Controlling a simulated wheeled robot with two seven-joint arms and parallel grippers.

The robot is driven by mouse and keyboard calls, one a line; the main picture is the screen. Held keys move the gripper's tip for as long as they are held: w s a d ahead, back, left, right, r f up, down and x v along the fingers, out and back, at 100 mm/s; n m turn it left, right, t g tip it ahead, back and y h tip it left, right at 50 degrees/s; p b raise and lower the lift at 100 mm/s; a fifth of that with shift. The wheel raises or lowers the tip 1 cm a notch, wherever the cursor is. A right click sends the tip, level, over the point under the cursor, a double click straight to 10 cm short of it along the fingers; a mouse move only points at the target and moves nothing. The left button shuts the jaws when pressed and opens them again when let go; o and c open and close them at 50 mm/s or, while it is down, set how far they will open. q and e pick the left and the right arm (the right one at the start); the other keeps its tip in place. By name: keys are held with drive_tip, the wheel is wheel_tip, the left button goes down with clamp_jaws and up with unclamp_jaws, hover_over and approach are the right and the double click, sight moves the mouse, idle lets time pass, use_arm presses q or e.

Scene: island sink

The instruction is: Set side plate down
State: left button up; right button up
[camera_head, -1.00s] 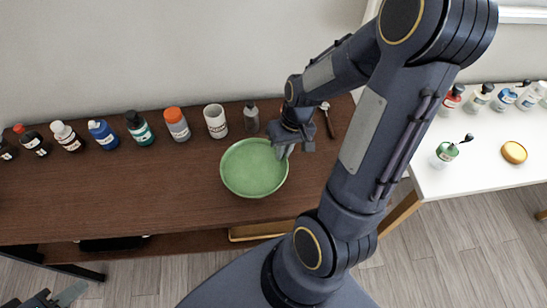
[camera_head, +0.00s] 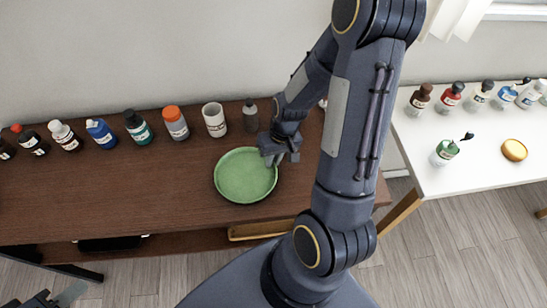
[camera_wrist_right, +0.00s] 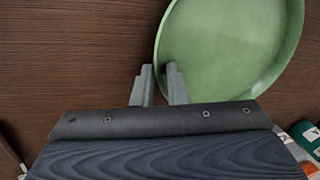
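The side plate (camera_head: 240,178) is green and round and lies level at the dark wooden table, right of the table's middle. In the head view my right gripper (camera_head: 277,158) is at its upper right rim. In the right wrist view the plate (camera_wrist_right: 235,45) has its rim between the two fingers of my right gripper (camera_wrist_right: 160,72), one finger inside the plate and one outside. Whether the plate's underside touches the table is hard to tell. My left gripper (camera_head: 55,299) is low at the bottom left corner, away from the table; its fingers are partly cut off.
Several bottles, an orange-capped bottle (camera_head: 175,123), a white mug (camera_head: 215,120) and a grey bottle (camera_head: 250,115) line the back of the dark table (camera_head: 110,200). Its front left is clear. A white table (camera_head: 480,175) with more bottles and a yellow dish (camera_head: 514,150) stands right.

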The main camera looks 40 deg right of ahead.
drive_tip(key=o, duration=0.3)
drive_tip(key=shift+r, duration=0.15)
wheel_tip(320, 180, up, 12)
drive_tip(key=d+f, duration=0.1)
drive_tip(key=d, duration=0.1)
drive_tip(key=s+a+r+n+t+y, duration=0.1)
drive_tip(key=s+a+r+t, duration=0.3)
drive_tip(key=s+a+r, duration=0.6)
drive_tip(key=shift+s+a+r+n+t+y+p, duration=0.4)
drive_tip(key=shift+a+n, duration=0.1)
drive_tip(key=shift+a, duration=0.1)
